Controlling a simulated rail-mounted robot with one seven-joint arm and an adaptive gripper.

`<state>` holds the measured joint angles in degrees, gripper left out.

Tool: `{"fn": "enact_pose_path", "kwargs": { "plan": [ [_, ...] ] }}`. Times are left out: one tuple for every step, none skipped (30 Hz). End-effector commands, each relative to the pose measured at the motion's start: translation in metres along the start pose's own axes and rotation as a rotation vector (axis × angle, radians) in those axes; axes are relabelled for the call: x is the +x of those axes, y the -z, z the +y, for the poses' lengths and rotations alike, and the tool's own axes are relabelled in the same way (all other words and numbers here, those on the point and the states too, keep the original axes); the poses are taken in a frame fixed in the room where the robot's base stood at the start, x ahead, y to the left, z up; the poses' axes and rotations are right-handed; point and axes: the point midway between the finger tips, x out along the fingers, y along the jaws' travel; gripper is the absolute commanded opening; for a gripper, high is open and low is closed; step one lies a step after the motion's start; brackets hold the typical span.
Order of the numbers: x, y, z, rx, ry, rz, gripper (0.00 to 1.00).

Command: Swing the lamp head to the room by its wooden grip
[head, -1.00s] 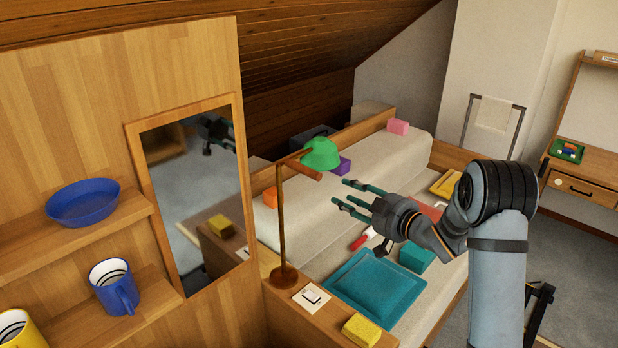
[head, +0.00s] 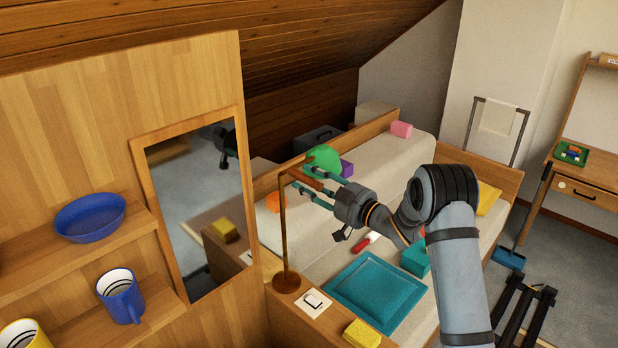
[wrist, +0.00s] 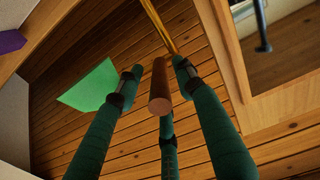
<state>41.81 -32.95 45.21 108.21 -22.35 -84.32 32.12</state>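The lamp stands on the wooden ledge, with a thin brown post (head: 283,235) and a green head (head: 324,159). The head also shows in the wrist view (wrist: 92,86). The lamp's wooden grip (wrist: 159,88) is a short reddish-brown rod, seen nearly end-on between my fingers in the wrist view. My gripper (head: 300,180) is at the lamp, its dark green fingers reaching to both sides of the grip. It is open, with gaps between the fingers and the grip in the wrist view. In the head view the fingers partly hide the grip.
A mirror (head: 197,215) on the wooden panel is left of the lamp post. A white switch plate (head: 313,302) and a yellow block (head: 361,334) lie on the ledge. A teal cushion (head: 376,290) and several blocks lie on the bed. Sloped timber boards (head: 200,30) hang above.

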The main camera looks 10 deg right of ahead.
Motion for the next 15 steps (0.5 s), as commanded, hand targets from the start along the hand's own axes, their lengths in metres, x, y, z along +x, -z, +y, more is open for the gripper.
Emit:
{"fn": "enact_pose_path", "kwargs": {
  "plan": [
    [0.0014,0.0003,0.0006,0.0,-0.001,0.0,0.37],
    [0.0019,0.0001,0.0005,0.0,-0.001,0.0,0.37],
    [0.0021,-0.0002,0.0005,0.0,-0.001,0.0,0.37],
    [0.0022,-0.0003,0.0004,0.0,-0.001,0.0,0.37],
    [0.0022,-0.0004,0.0004,0.0,-0.001,0.0,0.37],
    [0.0022,-0.0004,0.0003,0.0,-0.001,0.0,0.37],
    [0.0021,-0.0004,0.0002,0.0,-0.001,0.0,0.37],
    [0.0021,-0.0004,0.0002,0.0,-0.001,0.0,0.37],
    [0.0021,-0.0004,0.0001,0.0,-0.001,0.0,0.36],
    [0.0021,-0.0004,0.0001,0.0,0.0,0.0,0.34],
    [0.0021,-0.0003,0.0001,0.0,0.0,0.0,0.32],
    [0.002,-0.0003,0.0001,0.0,0.0,0.0,0.3],
    [0.002,-0.0003,0.0,0.0,0.0,0.0,0.28],
    [0.002,-0.0003,0.0,0.0,0.0,0.0,0.27],
    [0.002,-0.0003,0.0,0.0,0.0,0.0,0.24]
  ]
}}
